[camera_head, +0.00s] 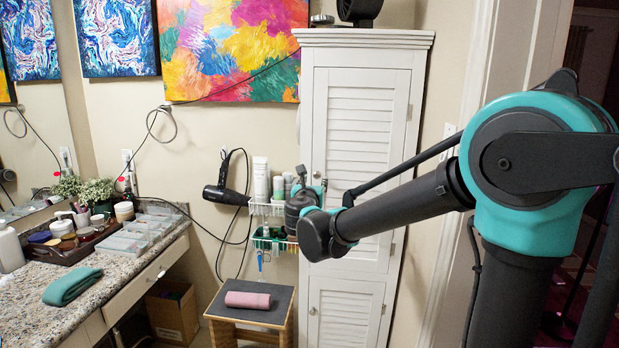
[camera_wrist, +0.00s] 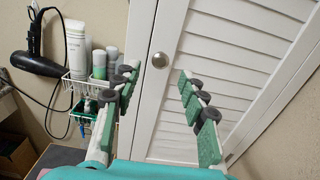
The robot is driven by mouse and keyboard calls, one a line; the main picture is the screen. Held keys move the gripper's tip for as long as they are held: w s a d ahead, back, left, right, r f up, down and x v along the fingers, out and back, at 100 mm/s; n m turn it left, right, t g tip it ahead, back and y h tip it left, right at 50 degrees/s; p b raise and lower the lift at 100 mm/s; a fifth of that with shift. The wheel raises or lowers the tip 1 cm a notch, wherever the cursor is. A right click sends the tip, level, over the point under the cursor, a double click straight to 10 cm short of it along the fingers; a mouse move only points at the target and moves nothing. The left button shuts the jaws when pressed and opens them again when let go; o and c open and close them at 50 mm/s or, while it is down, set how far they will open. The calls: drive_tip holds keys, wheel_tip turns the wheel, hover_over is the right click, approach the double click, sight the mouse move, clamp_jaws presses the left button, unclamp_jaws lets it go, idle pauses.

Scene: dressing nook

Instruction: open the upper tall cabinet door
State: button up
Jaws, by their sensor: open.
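The tall white cabinet (camera_head: 305,100) stands against the wall. Its upper door (camera_head: 360,125) has louvered panels, looks closed, and shows hinges on its right edge. The door's round metal knob (camera_wrist: 160,60) sits near the door's left edge. My gripper (camera_head: 312,178) is in front of the door's left side at knob height. In the wrist view my gripper (camera_wrist: 158,72) is open, its green-padded fingers spread apart. The knob appears between the fingertips, slightly ahead of them, and nothing is held. Whether a finger touches the door cannot be told.
A wire rack (camera_head: 268,210) with bottles and a black hair dryer (camera_head: 228,190) hang close left of the cabinet. A cluttered granite counter (camera_head: 110,285) is at left. The lower cabinet door (camera_head: 342,312) is closed.

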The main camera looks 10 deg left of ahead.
sight(316, 175)
drive_tip(key=w, duration=0.7)
drive_tip(key=shift+d, duration=0.1)
drive_tip(key=shift+c, duration=0.5)
clamp_jaws()
drive_tip(key=shift+s, duration=0.1)
